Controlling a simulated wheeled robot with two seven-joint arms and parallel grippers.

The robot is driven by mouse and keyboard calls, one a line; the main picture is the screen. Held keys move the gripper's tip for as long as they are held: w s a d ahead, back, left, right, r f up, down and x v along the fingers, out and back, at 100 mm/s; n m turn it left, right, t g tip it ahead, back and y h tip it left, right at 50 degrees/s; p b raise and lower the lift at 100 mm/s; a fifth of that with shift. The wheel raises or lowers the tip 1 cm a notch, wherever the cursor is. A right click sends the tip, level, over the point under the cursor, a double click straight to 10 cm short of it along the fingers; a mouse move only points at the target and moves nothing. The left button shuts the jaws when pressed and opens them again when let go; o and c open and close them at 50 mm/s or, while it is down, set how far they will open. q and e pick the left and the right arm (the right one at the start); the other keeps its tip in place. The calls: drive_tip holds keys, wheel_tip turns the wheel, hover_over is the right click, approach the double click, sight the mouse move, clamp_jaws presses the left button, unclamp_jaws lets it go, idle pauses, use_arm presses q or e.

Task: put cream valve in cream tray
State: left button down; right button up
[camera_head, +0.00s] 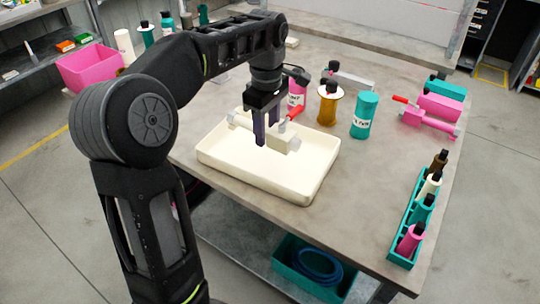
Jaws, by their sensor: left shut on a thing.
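The cream tray (315,183) sits at the front left of the table. The cream valve (285,144), a pale block with a grey pipe and a red handle, is at the tray's middle, partly hidden by my fingers. My left gripper (260,140) points down over the tray and is shut on the cream valve. I cannot tell whether the valve touches the tray floor. My right gripper is not in view.
Behind the tray stand a pink bottle (297,90), a gold bottle (327,108) and a teal bottle (364,118). A pink valve (428,120) lies to the right. A teal rack (402,245) with several small bottles is at the right edge. The front middle of the table (350,215) is clear.

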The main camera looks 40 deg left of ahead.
use_arm(q)
drive_tip(key=b, duration=0.1)
hover_over(267, 168)
wheel_tip(267, 168, down, 5)
drive_tip(key=shift+s+f, duration=0.1)
drive_tip(key=shift+f, duration=0.55)
drive_tip(key=shift+f, duration=1.85)
drive_tip(key=shift+b, duration=0.3)
